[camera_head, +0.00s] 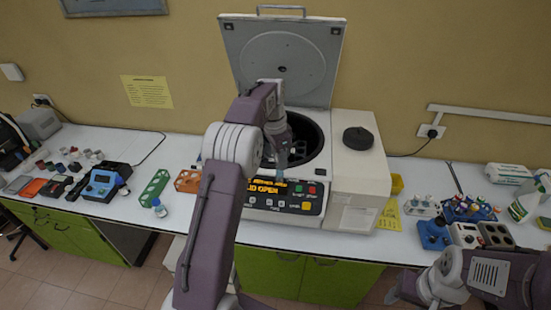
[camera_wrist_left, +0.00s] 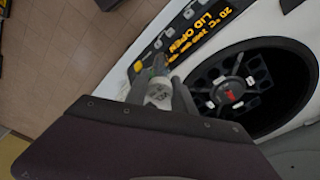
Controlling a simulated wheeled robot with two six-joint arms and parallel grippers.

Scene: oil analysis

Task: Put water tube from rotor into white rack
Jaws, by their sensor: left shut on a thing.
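My left gripper (camera_head: 279,152) is over the front edge of the open centrifuge bowl and shut on a tube (camera_head: 281,163). In the left wrist view the gripper (camera_wrist_left: 160,88) holds the tube (camera_wrist_left: 158,95), with its pale cap end facing the camera; the contents cannot be made out. The black rotor (camera_wrist_left: 228,92) lies in the bowl beside the gripper; in the head view my arm partly hides it. A small white rack (camera_head: 422,208) with several tubes stands on the bench right of the centrifuge. My right gripper (camera_head: 394,296) is low at the lower right, its jaws unclear.
The centrifuge lid (camera_head: 282,62) stands open and the display (camera_head: 265,189) reads LID OPEN. A blue rack (camera_head: 480,211) of tubes and blue devices stand beside the white rack. Green (camera_head: 154,187) and orange (camera_head: 187,181) racks and a small bottle (camera_head: 159,208) are left of the centrifuge.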

